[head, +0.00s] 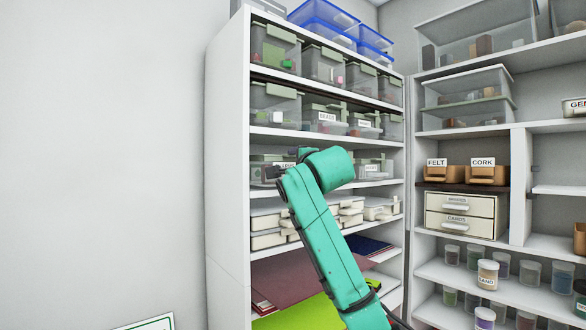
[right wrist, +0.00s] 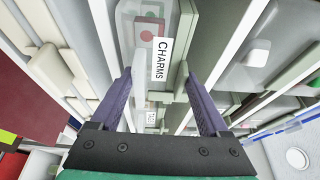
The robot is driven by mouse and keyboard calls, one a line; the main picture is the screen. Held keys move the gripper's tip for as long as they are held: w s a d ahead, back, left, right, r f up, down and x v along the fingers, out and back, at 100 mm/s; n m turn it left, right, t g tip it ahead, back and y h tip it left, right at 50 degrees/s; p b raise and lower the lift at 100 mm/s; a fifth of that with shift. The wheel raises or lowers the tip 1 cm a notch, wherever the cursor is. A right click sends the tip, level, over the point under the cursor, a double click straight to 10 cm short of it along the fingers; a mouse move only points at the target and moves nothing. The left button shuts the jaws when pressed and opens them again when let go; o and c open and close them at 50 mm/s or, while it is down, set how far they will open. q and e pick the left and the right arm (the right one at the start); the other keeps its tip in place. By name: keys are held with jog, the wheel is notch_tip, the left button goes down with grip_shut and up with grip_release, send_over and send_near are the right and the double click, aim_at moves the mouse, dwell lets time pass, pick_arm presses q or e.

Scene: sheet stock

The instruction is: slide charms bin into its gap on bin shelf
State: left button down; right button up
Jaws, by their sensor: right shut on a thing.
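The charms bin (right wrist: 143,62) is a clear box with a green lid or rim and a white CHARMS label, seen in the right wrist view. My right gripper (right wrist: 158,82) is shut on its front part, with a purple finger on each side. In the head view my teal right arm reaches up to the middle row of the white bin shelf (head: 228,150). The wrist hides much of that row, and a partly hidden label shows beside it. How deep the bin sits and its gap cannot be told. My left gripper is not in view.
Clear bins with green lids (head: 275,48) fill the rows above. Cream drawers or boxes (head: 268,240) sit on the row below, with coloured sheets (head: 295,278) lower down. A second shelf unit (head: 518,185) stands at the right. The left wall is bare.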

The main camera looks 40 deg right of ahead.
jog(key=shift+w+f, duration=0.4)
jog(key=shift+w, duration=0.35)
jog(key=shift+s+r, duration=0.1)
jog(key=shift+s, duration=0.25)
jog(key=o, duration=1.5)
